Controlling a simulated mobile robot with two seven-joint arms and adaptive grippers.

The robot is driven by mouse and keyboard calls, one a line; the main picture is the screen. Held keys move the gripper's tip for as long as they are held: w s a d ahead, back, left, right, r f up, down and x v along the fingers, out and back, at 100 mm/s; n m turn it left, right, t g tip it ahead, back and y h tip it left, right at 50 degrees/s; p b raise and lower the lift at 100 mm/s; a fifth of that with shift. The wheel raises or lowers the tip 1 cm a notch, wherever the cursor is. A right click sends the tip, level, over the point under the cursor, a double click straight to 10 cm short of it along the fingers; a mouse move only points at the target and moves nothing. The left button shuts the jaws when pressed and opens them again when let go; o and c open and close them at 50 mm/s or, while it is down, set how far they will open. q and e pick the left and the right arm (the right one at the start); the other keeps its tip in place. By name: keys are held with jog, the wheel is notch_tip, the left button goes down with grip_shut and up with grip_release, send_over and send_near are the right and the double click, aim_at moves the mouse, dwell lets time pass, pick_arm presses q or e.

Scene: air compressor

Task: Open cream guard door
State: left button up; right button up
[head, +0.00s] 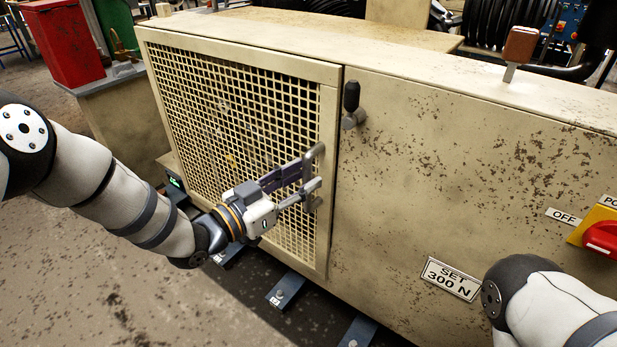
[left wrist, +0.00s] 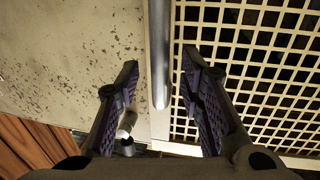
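The cream guard door (head: 327,120) is a mesh panel in a cream frame on the left of the machine's front, and it looks closed. Its grey upright bar handle (head: 319,153) is on the right side of the frame. My left gripper (head: 306,177) is at this handle. In the left wrist view the handle (left wrist: 159,60) runs between the two spread fingers (left wrist: 162,88), with a gap visible on each side. A black-knobbed latch (head: 351,97) sits just right of the door's upper edge, knob pointing up. My right gripper is out of frame.
A solid cream panel (head: 440,190) adjoins the door on the right, with a "SET 300 N" plate (head: 452,279) and a red rotary switch (head: 601,238). My right arm is at the lower right. Open floor (head: 90,280) lies in front of the door.

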pick_arm(q)
jog(key=shift+x, duration=1)
grip_shut()
